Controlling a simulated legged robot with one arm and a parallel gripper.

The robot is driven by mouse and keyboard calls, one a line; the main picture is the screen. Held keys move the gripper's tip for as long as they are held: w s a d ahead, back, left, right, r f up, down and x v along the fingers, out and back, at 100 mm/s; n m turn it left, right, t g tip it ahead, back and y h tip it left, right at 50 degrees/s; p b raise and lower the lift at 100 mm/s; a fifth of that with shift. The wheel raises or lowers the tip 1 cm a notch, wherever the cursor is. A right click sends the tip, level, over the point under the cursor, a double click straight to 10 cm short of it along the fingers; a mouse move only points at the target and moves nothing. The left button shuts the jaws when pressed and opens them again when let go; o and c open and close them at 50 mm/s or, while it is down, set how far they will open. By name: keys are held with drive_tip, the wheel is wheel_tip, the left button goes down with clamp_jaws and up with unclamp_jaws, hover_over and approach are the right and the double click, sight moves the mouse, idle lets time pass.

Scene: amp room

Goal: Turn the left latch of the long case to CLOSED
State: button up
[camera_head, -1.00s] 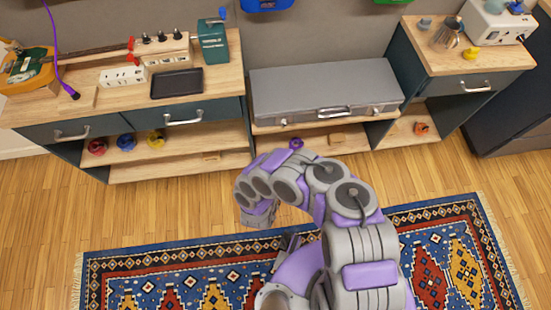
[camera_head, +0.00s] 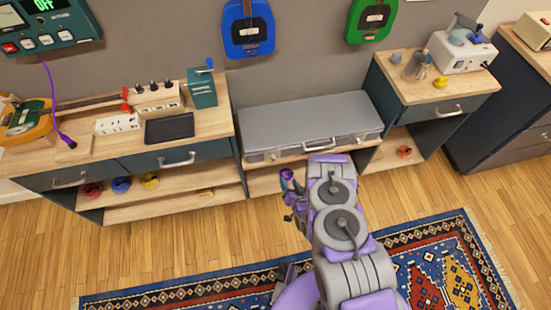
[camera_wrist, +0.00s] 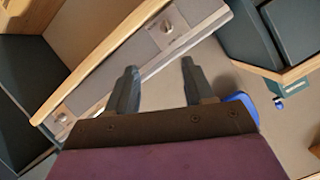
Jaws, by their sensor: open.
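The long grey case (camera_head: 310,115) lies lid down on the low middle shelf, between two cabinets. Its left latch (camera_head: 272,155) is on the front face, left of the handle (camera_head: 320,145). In the wrist view, which is turned nearly upside down, the left latch (camera_wrist: 167,27) is a small metal knob beyond the fingers, and the right latch (camera_wrist: 62,118) is at lower left. The latch's setting and any label are too small to read. My gripper (camera_wrist: 159,68) is open and empty, apart from the latch.
The left cabinet (camera_head: 120,170) and right cabinet (camera_head: 440,105) flank the case, with drawer handles jutting out. A purple ring-like object (camera_head: 287,174) sits below the case near my gripper. Floor and patterned rug (camera_head: 430,285) are clear in front.

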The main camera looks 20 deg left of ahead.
drive_tip(key=r+n, duration=0.1)
drive_tip(key=b, duration=0.5)
approach(275, 159)
drive_tip(key=shift+n, duration=0.3)
drive_tip(key=x, duration=0.9)
drive_tip(key=shift+f, duration=0.1)
clamp_jaws()
drive_tip(key=shift+s+a+r+n+p, duration=0.1)
drive_tip(key=shift+a+r+n+p, duration=0.2)
drive_tip(key=shift+n+p, duration=0.5)
drive_tip(key=shift+a+f+n+t+h+p, duration=0.15)
drive_tip(key=shift+n+t+h+p, duration=0.25)
drive_tip(key=shift+n+h, duration=0.3)
